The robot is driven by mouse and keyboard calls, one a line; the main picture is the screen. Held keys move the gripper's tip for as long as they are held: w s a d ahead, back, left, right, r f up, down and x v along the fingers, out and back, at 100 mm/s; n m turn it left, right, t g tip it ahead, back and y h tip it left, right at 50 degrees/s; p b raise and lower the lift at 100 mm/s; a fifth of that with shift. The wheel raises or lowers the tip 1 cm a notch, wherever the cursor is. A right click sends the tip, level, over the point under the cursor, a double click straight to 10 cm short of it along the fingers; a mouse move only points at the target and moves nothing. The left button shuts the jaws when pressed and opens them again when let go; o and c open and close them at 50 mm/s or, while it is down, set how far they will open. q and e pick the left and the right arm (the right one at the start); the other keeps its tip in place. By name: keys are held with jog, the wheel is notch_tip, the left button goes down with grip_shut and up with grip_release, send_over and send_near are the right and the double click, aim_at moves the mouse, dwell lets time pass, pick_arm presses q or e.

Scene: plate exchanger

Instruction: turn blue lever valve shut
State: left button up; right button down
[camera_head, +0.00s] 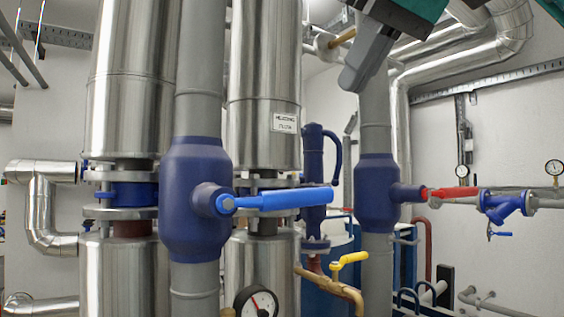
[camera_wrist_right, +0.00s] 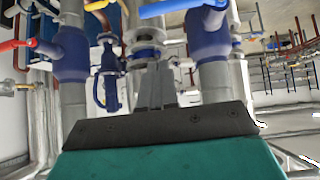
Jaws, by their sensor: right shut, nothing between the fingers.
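The blue lever (camera_head: 285,198) lies level in the head view, pointing right from its hub on the thick blue valve body (camera_head: 196,200) of a vertical grey pipe. My right gripper (camera_head: 358,78) is at the upper right, above the lever and apart from it, its grey fingers pointing down-left. It is shut and empty. In the right wrist view, the fingers (camera_wrist_right: 155,80) are together. The blue lever also shows at the top edge there (camera_wrist_right: 180,6), beside its valve body (camera_wrist_right: 208,38). My left gripper is not in view.
A red lever (camera_head: 453,192) sits on a second blue valve body (camera_head: 377,190) at right. A yellow lever (camera_head: 350,259) and a round gauge (camera_head: 256,301) are below. A tall silver column (camera_head: 263,80) stands behind the blue lever. Space just above the lever's free end looks clear.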

jog(key=s+a, duration=0.1)
jog(key=a, duration=0.1)
send_over(282, 200)
jog(key=d, duration=0.4)
notch_tip(282, 200, down, 10)
jog(key=shift+w+a+f, duration=0.15)
jog(key=shift+w+f, duration=0.35)
